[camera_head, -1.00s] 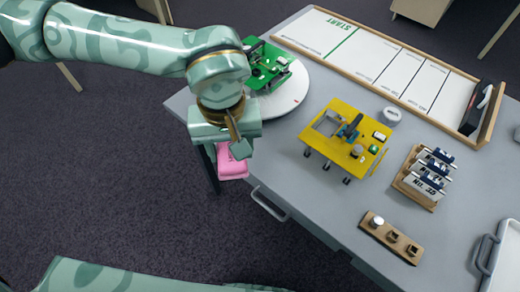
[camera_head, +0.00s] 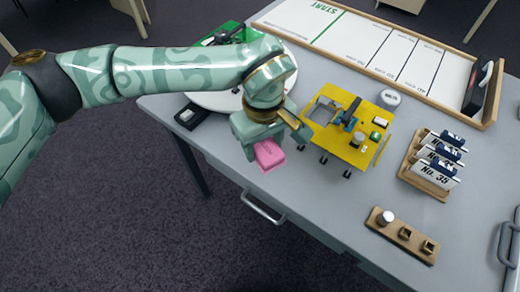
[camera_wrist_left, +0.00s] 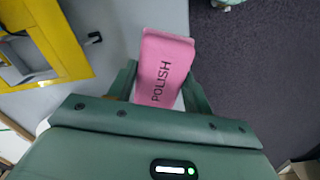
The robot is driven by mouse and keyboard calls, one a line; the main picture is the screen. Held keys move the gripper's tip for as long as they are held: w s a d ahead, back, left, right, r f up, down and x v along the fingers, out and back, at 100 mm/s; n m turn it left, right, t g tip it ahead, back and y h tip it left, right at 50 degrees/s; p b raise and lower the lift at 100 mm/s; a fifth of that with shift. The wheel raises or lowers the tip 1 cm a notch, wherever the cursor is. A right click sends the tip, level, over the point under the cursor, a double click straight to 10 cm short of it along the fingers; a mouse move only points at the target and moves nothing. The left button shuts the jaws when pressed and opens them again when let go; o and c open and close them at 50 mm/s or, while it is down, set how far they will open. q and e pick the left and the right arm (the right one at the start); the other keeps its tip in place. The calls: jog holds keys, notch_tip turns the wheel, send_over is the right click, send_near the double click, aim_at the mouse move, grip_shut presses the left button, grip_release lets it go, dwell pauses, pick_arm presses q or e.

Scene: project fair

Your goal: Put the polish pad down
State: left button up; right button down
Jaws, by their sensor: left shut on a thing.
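The pink polish pad (camera_head: 269,154) is in my left gripper (camera_head: 262,141), near the table's front edge and left of the yellow board. In the left wrist view the pad (camera_wrist_left: 163,68) shows the word POLISH, and the fingers of my left gripper (camera_wrist_left: 161,88) are shut on its two sides. The grey table top (camera_head: 330,205) shows below and beside it. I cannot tell whether the pad touches the table. My right gripper is not in view.
The yellow board (camera_head: 331,143) with small parts stands just right of my left gripper. A white turntable (camera_head: 215,101) with a green board lies behind the arm. A drawer handle (camera_head: 262,208) sticks out at the front. The table's front middle is clear.

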aim_at(260, 152)
pick_arm(q)
jog(key=shift+w+a+f, duration=0.1)
jog(key=shift+w+f, duration=0.15)
jog(key=shift+f, duration=0.05)
jog(key=f+b, duration=0.1)
jog(key=w+f+b, duration=0.1)
jog(key=f, duration=0.3)
jog(key=shift+w+a+b, duration=0.15)
jog(key=shift+a+b, duration=0.15)
jog(key=shift+b, duration=0.1)
jog(key=shift+r, duration=0.25)
jog(key=o, duration=0.9)
jog(key=shift+o, duration=0.2)
